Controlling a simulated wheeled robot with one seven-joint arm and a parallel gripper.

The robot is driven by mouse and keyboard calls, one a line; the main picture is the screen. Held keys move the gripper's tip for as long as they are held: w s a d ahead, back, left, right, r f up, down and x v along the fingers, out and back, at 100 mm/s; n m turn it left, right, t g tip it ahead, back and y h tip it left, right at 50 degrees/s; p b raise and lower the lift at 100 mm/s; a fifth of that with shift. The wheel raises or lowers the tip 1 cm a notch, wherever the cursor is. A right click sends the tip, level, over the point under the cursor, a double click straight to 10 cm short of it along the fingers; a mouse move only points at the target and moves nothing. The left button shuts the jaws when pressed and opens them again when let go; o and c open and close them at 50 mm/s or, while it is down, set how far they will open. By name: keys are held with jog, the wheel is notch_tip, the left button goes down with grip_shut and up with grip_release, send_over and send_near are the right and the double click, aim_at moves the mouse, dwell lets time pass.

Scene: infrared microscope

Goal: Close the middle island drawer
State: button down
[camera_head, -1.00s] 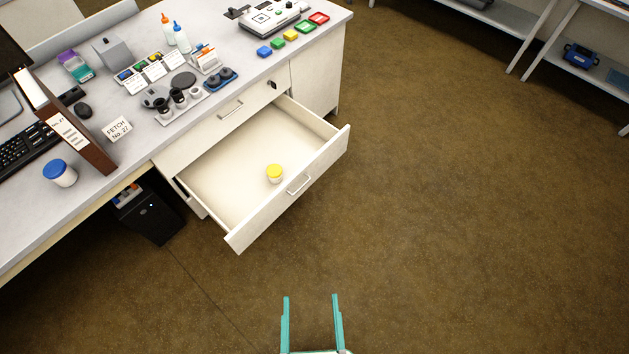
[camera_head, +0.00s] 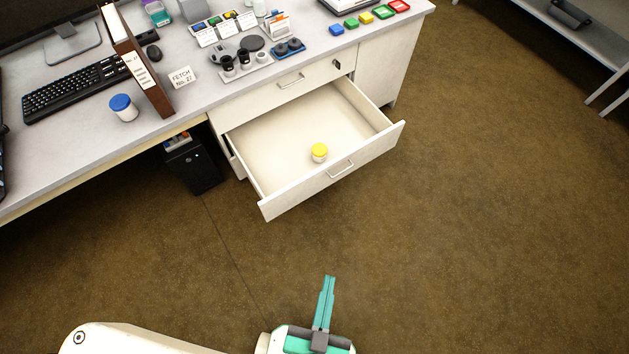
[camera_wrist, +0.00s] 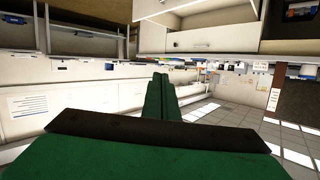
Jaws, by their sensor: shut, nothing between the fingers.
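The pulled-out drawer (camera_head: 290,185) of the white island is wide open below a shut upper drawer. It has a metal handle (camera_head: 341,169) on its front. A small jar with a yellow lid (camera_head: 319,153) stands inside it. My gripper (camera_head: 328,280) is in front of the drawer, apart from it, with its teal fingers together and nothing between them. In the wrist view my green fingers (camera_wrist: 160,98) are together too, and I cannot make out the open drawer there for certain.
The island top (camera_head: 205,103) holds a binder (camera_head: 140,65), a blue-lidded jar (camera_head: 123,108), a "FETCH No. 27" card (camera_head: 182,78) and colored trays. A black box (camera_head: 190,165) stands on the floor under the desk, left of the drawer. The brown floor in front and to the right is clear.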

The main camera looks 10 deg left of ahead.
jog(key=w+f+m+g, duration=0.1)
jog(key=w+f+m, duration=0.25)
jog(key=f, duration=0.25)
jog(key=w+f+m+g, duration=0.1)
jog(key=w+f+m, duration=0.2)
jog(key=f+m, duration=0.3)
jog(key=m+g+y, duration=0.6)
jog(key=m+y, duration=0.1)
jog(key=m, duration=1)
send_near(297, 186)
jog(key=f+x, duration=0.1)
jog(key=x, duration=0.4)
jog(key=shift+w+a+r+n, duration=0.15)
jog(key=shift+r+n, duration=0.1)
jog(key=shift+r, duration=0.1)
